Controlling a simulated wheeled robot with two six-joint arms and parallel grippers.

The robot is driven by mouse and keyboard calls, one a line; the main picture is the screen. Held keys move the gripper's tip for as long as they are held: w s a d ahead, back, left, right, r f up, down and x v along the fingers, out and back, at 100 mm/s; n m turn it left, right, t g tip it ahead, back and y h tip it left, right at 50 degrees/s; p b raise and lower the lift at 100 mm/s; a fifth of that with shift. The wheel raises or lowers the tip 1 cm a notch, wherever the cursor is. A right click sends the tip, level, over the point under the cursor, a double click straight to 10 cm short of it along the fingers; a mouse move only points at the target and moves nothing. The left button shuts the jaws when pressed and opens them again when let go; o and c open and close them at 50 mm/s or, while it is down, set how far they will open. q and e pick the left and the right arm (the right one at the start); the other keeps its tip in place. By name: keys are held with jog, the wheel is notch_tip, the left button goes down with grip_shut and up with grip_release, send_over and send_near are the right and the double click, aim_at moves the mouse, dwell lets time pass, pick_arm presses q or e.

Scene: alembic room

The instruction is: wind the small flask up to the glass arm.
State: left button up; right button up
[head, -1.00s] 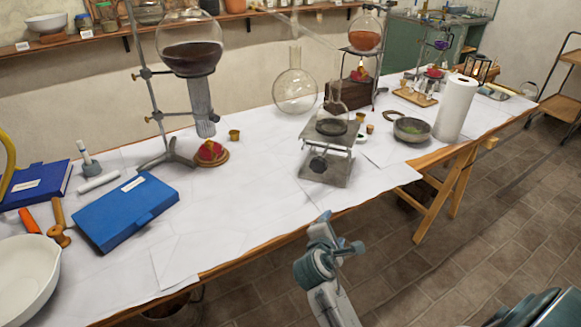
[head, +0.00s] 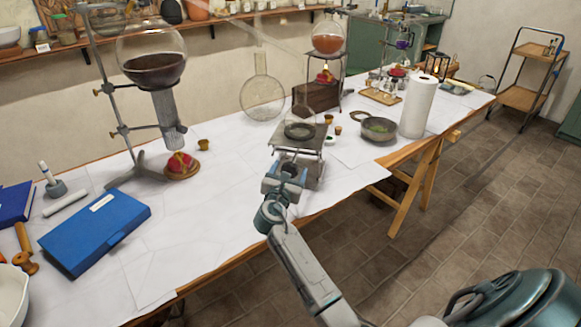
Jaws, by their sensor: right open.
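The small flask (head: 303,108) is clear glass and hard to make out. It stands upright on a dark ring on the lab jack (head: 310,142), near the table's front edge. The thin glass arm (head: 278,44) slants down to the right above it. I cannot tell how far apart the flask's mouth and the arm's tip are. My right gripper (head: 288,173) is open in front of the jack, its fingers on either side of the knob area. It hides most of the knob, and I cannot tell whether it touches it. My left gripper is out of view.
A large flask of dark liquid (head: 150,68) hangs on a stand at left. A clear round flask (head: 262,99) is behind the jack. A bowl (head: 374,128) and a paper roll (head: 417,105) stand to the right.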

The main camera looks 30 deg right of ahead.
jog(key=shift+x, duration=0.95)
jog(key=shift+c, duration=0.4)
jog(key=c, duration=0.9)
jog(key=shift+m, duration=0.3)
